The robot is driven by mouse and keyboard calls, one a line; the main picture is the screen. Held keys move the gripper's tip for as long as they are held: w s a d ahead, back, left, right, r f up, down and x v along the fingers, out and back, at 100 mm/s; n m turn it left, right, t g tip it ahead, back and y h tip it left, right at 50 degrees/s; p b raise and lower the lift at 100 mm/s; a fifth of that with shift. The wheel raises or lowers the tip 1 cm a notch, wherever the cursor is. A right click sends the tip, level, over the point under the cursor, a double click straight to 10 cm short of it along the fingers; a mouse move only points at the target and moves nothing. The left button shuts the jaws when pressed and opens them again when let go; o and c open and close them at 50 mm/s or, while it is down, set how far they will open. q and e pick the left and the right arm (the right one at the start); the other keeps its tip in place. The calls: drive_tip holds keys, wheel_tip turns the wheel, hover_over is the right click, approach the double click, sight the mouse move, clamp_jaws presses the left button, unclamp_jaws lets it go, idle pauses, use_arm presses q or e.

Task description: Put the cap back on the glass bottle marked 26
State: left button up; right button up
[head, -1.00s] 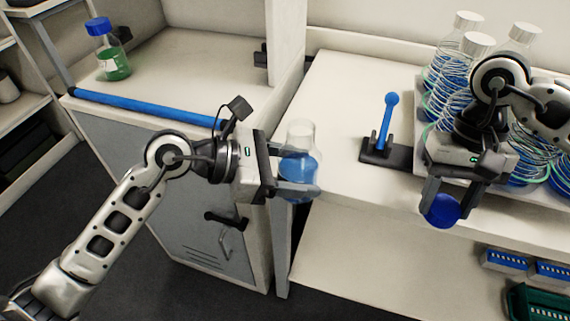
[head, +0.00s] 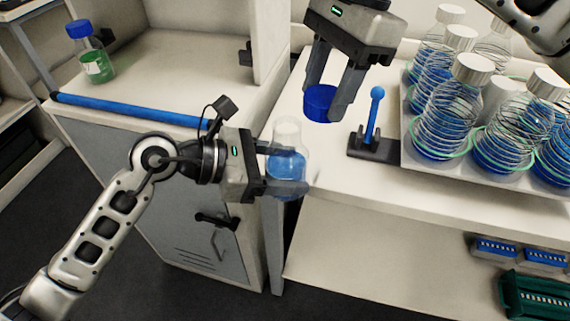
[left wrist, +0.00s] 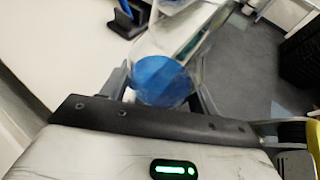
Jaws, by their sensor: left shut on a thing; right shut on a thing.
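A clear glass bottle (head: 287,158) with blue liquid and no cap stands upright between the fingers of my left gripper (head: 287,187), which is shut on it in front of the bench edge. The bottle also shows in the left wrist view (left wrist: 160,78). No number can be read on it. My right gripper (head: 335,98) is shut on a blue cap (head: 319,102). The cap is above and to the right of the bottle's open neck, apart from it.
A shaker tray (head: 440,172) with several silver-capped bottles in spring holders stands at the right. A blue-handled tool in a black stand (head: 372,147) is left of it. A blue-capped bottle of green liquid (head: 95,62) stands on the far-left counter. Racks (head: 540,295) sit lower right.

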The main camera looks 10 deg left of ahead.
sight(284, 125)
drive_tip(key=a+r+m, duration=0.1)
drive_tip(key=s+a+r, duration=0.1)
drive_tip(key=a, duration=0.1)
drive_tip(key=a+r+m, duration=0.1)
drive_tip(key=shift+s+a+r+m+t, duration=0.2)
drive_tip(key=shift+s+r+m+t, duration=0.1)
drive_tip(key=shift+r, duration=0.05)
drive_tip(key=shift+y, duration=0.3)
drive_tip(key=shift+f, duration=0.1)
drive_tip(key=shift+f, duration=1.95)
drive_tip(key=shift+a, duration=0.1)
drive_tip(key=shift+f, duration=0.85)
drive_tip(key=shift+f, duration=0.55)
